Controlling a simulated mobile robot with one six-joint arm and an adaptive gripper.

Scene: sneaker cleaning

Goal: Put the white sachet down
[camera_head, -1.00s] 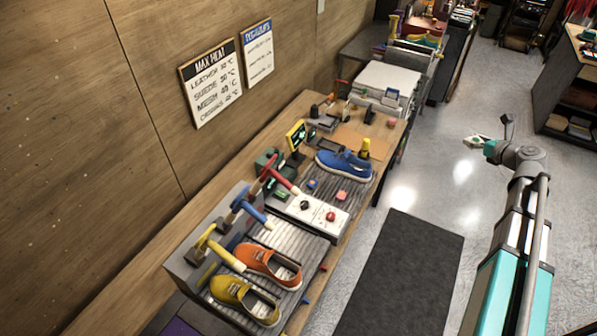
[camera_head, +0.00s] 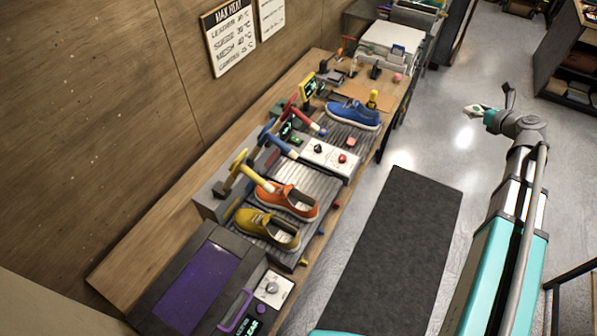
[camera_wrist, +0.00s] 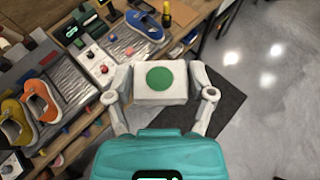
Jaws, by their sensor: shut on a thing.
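In the wrist view, my gripper (camera_wrist: 162,92) is shut on a white sachet (camera_wrist: 143,93) with a green round mark on its face. The sachet sits between the two fingers, held in the air in front of the workbench and above the floor. In the head view, my gripper (camera_head: 478,112) is at the right, out over the grey floor and well apart from the bench. The sachet is small there and its details cannot be told.
The wooden workbench (camera_head: 133,266) carries a blue shoe (camera_head: 352,116), an orange shoe (camera_head: 287,201), a yellow shoe (camera_head: 267,230) and a purple-lidded box (camera_head: 196,287). A brown mat (camera_head: 352,92) lies near its far end. A dark floor mat (camera_head: 395,250) lies beside the bench.

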